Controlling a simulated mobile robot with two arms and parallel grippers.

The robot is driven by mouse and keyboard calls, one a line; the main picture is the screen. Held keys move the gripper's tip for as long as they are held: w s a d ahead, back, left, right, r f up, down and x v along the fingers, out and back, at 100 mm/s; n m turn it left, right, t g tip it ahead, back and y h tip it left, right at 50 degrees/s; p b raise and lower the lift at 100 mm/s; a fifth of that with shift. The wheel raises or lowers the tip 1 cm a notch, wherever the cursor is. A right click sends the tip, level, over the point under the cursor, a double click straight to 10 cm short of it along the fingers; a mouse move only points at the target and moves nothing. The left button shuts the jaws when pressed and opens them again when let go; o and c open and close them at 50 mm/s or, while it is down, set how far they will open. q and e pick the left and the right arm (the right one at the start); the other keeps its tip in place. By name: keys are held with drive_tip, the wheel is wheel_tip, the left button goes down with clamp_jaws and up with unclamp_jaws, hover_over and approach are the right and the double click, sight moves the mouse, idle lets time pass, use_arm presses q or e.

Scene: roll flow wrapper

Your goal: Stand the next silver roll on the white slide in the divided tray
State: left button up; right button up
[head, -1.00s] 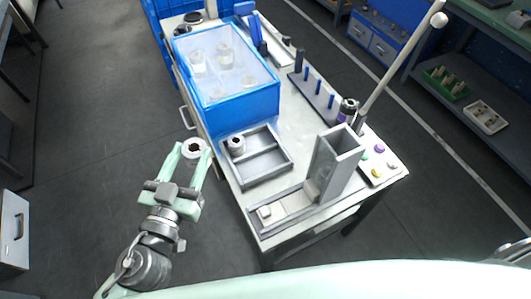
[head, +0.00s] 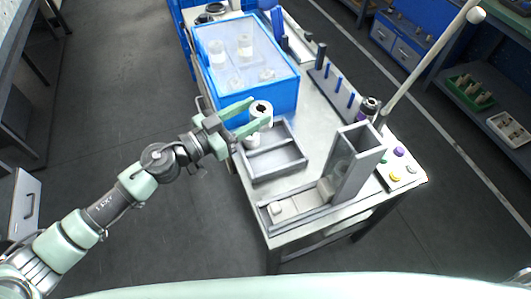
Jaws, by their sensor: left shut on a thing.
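My left gripper (head: 250,116) is shut on a silver roll (head: 262,110), a short ring with a dark hole facing up. It holds the roll above the far left part of the grey divided tray (head: 280,176). Another silver roll (head: 252,141) stands in the tray's far compartment at the left, partly hidden under the held roll and gripper. The near compartment looks empty. The white slide (head: 303,204) lies in a grey channel at the table's front, with a small pale block (head: 278,209) at its left end. My right gripper is not in view.
A blue bin with a clear lid (head: 245,60) stands right behind the tray. A tall grey chute (head: 357,165) rises at the slide's right end. A button panel (head: 402,169), a leaning pole (head: 430,65) and a row of blue pegs (head: 337,85) are to the right.

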use_arm(q)
drive_tip(key=shift+f+b, duration=3.95)
drive_tip(key=shift+f, duration=5.8)
drive_tip(key=shift+f, duration=0.1)
drive_tip(key=o, duration=1.5)
drive_tip(key=shift+f, duration=0.1)
